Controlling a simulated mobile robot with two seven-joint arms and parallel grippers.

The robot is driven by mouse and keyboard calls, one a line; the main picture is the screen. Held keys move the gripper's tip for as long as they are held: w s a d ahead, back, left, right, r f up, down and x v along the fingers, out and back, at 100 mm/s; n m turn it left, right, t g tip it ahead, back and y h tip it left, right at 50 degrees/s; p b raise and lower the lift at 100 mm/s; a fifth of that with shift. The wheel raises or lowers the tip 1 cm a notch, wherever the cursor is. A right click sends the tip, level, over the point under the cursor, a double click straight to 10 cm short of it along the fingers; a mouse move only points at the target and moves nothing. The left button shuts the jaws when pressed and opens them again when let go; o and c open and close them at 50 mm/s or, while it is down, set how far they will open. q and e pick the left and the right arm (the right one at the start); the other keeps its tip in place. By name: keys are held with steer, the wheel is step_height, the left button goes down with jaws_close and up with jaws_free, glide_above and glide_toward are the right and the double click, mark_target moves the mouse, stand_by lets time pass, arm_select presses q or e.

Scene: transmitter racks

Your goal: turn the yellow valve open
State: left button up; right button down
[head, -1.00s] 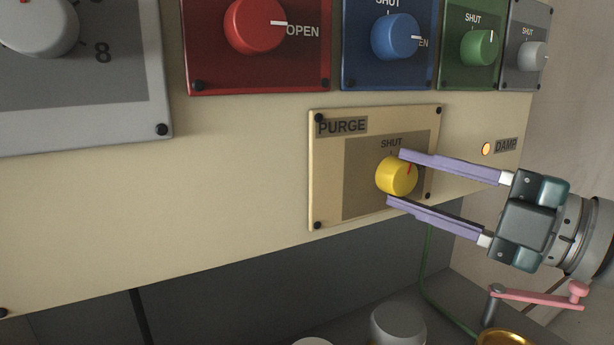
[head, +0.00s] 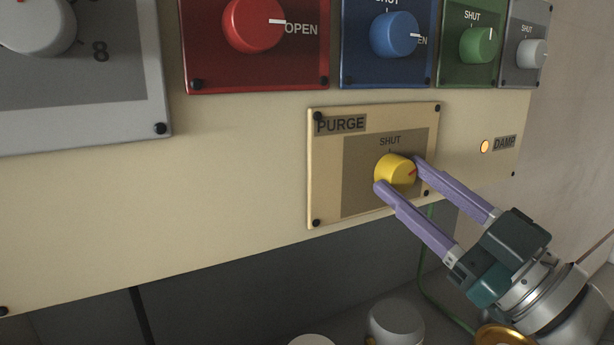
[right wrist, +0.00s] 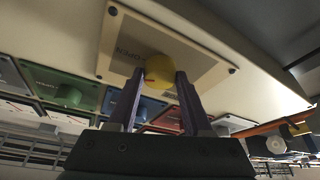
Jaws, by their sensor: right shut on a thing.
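The yellow valve (head: 394,169) is a round knob on a beige plate labelled PURGE (head: 330,160). Its red mark points right and slightly up, away from the SHUT label above it. My right gripper (head: 397,174) is shut on the knob, one purple finger at its lower left and one at its upper right. The right wrist view also shows the yellow valve (right wrist: 159,70) between the two fingers (right wrist: 160,78). My left gripper is out of view.
Above are a red knob (head: 253,24), a blue knob (head: 394,34), a green knob (head: 478,45) and a grey knob (head: 532,53). A lit orange DAMP lamp (head: 484,146) is on the right. A grey rounded object (head: 395,322) stands below.

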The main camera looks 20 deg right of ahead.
steer(key=shift+a+f+m+t+h+p, duration=0.1)
steer(key=shift+m+t+h+p, duration=0.15)
steer(key=shift+m+h, duration=1)
steer(key=shift+a+m+t+h+p, duration=0.15)
steer(key=shift+m+h, duration=0.3)
steer(key=shift+m, duration=1.6)
steer(key=shift+d, duration=0.1)
steer(key=shift+c, duration=1.6)
jaws_free()
steer(key=b+v, duration=0.2)
steer(key=v, duration=0.8)
